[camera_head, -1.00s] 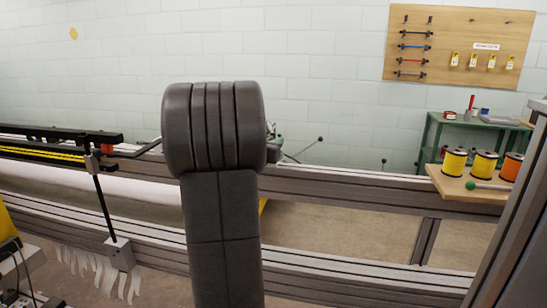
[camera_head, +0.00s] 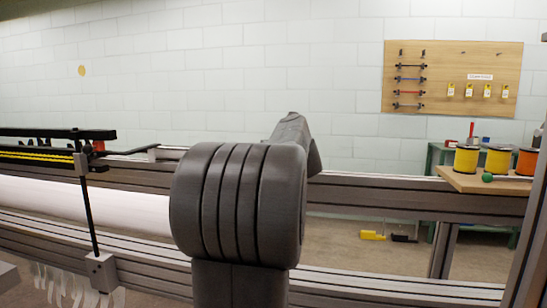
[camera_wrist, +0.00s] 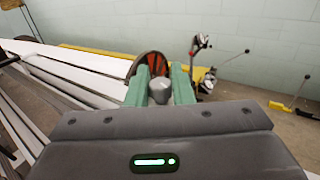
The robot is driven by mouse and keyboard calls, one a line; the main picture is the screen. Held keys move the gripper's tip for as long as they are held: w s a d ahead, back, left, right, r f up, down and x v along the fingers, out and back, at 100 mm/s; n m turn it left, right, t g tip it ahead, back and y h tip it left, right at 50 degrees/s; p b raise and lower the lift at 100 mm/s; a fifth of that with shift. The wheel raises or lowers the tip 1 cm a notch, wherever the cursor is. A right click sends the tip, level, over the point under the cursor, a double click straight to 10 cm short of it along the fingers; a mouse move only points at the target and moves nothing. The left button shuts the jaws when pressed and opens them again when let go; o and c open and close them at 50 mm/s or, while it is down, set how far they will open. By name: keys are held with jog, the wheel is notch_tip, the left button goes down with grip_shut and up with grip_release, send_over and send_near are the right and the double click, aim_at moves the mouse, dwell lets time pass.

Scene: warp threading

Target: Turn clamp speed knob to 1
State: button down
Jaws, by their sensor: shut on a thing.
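My gripper (camera_wrist: 160,74) shows in the wrist view as two green fingers pointing away from the camera. They are shut on a grey rounded knob (camera_wrist: 160,91) that sits between them. A dark disc with an orange-red face (camera_wrist: 152,63) shows just beyond the fingers and is partly hidden by them. No mark or number on the knob can be read. In the head view my own dark arm covers the middle, so the gripper and knob are hidden there.
Loom beams (camera_head: 400,200) run across the head view, with a white roll (camera_head: 120,205) at left. Yellow and orange spools (camera_head: 498,160) stand on a wooden shelf at right. In the wrist view, black-knobbed levers (camera_wrist: 300,92) stand right of the gripper.

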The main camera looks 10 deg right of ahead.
jog(key=n+y+p, duration=0.1)
jog(key=n+g+y+p, duration=0.1)
jog(key=y, duration=0.1)
jog(key=n+y+p, duration=0.1)
jog(key=y, duration=0.1)
jog(key=shift+d+r+g, duration=0.1)
jog(key=shift+r+g, duration=0.2)
jog(key=n+g+y+p, duration=0.2)
jog(key=n+y+p, duration=0.1)
jog(key=p, duration=0.3)
jog(key=shift+r+n+g+y+p, duration=0.1)
jog(key=shift+n+g+y+p, duration=0.25)
jog(key=shift+y, duration=0.25)
jog(key=n+g+y+p, duration=0.2)
jog(key=g+p, duration=0.1)
jog(key=p, duration=0.4)
jog(key=n+g+y+p, duration=0.2)
jog(key=n+g+p, duration=0.1)
jog(key=p, duration=0.4)
jog(key=shift+g+y, duration=0.3)
jog(key=shift+g, duration=0.05)
jog(key=n+g+y+p, duration=0.1)
jog(key=n+g+p, duration=0.1)
jog(key=g+p, duration=0.2)
jog(key=shift+n+p, duration=0.35)
jog(key=shift+p, duration=0.85)
jog(key=shift+f+n+g+p, duration=0.4)
jog(key=shift+f+g+p, duration=0.05)
jog(key=shift+g+p, duration=0.2)
